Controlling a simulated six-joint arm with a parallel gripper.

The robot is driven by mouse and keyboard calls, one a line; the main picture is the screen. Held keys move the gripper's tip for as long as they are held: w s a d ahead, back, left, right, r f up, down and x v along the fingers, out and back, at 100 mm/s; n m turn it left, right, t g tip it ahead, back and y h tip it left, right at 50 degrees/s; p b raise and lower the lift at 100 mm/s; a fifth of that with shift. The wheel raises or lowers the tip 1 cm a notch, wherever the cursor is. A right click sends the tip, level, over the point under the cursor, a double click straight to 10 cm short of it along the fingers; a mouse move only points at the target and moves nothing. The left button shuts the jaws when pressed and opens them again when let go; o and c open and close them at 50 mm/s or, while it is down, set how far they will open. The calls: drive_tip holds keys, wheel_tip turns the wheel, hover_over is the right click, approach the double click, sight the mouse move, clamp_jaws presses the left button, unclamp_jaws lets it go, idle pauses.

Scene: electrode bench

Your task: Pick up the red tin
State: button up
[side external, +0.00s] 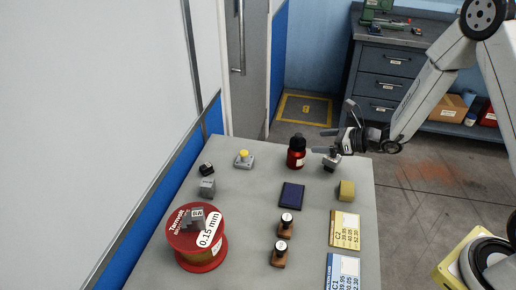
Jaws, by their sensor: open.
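The red tin (296,158), a small red cylinder with a black top, stands upright near the far edge of the grey table. My gripper (325,141) is just to the right of it, at about the height of its top, with its fingers pointing left toward it. The jaws are open, and I see nothing between them. A gap shows between the fingertips and the tin in the picture. I cannot tell how far apart they are in depth.
A small dark-topped block (331,163) is below my gripper.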

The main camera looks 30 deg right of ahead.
sight(300, 141)
drive_tip(key=shift+x, duration=3.95)
clamp_jaws()
